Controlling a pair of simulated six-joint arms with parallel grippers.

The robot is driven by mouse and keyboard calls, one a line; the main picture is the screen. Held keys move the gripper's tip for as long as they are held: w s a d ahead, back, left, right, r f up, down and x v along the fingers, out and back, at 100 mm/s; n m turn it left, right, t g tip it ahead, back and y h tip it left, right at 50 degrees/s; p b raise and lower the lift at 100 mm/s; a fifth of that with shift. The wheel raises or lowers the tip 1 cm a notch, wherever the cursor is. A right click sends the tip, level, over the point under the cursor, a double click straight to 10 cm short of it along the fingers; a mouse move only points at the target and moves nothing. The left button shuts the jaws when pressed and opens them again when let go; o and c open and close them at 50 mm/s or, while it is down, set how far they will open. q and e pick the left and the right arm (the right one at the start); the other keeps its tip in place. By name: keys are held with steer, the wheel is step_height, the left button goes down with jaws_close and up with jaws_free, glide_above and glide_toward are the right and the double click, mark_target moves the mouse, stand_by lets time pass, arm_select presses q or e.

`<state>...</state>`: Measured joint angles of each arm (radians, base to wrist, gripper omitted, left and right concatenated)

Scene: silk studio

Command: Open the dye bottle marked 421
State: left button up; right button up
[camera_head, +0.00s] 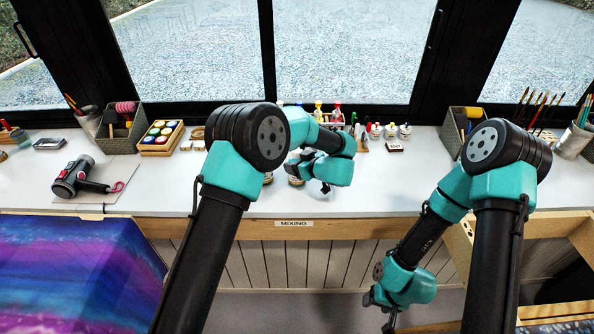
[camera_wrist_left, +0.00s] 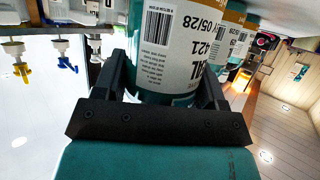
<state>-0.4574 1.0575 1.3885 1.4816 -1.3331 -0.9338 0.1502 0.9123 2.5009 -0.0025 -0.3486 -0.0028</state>
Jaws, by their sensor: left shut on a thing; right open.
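The dye bottle marked 421 (camera_wrist_left: 178,45) fills the upper middle of the left wrist view. It has a white label with a barcode, "421" and "05/28", and a teal band. My left gripper (camera_wrist_left: 168,88) is shut on it, one dark finger on each side. In the head view, my left gripper (camera_head: 322,184) is over the white counter, and its wrist partly hides the bottle (camera_head: 296,181). I cannot make out its cap. My right gripper (camera_head: 381,312) is open and empty, low in front of the counter's front edge.
Another similar bottle (camera_wrist_left: 236,42) stands close beside the held one. Pump jars (camera_head: 390,131) and small colored bottles (camera_head: 337,113) line the back of the counter. A dark handheld tool (camera_head: 78,180) lies at left. The counter (camera_head: 385,190) right of the left gripper is clear.

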mark_target(297, 155)
arm_select(q)
steer(key=c, duration=0.3)
steer(key=shift+r, duration=0.15)
steer(key=shift+r, duration=0.6)
step_height(297, 155, up, 2)
steer(key=s+r, duration=0.1)
steer(key=s, duration=1.5)
steer(key=shift+d+r, duration=0.25)
steer(key=shift+d, duration=0.1)
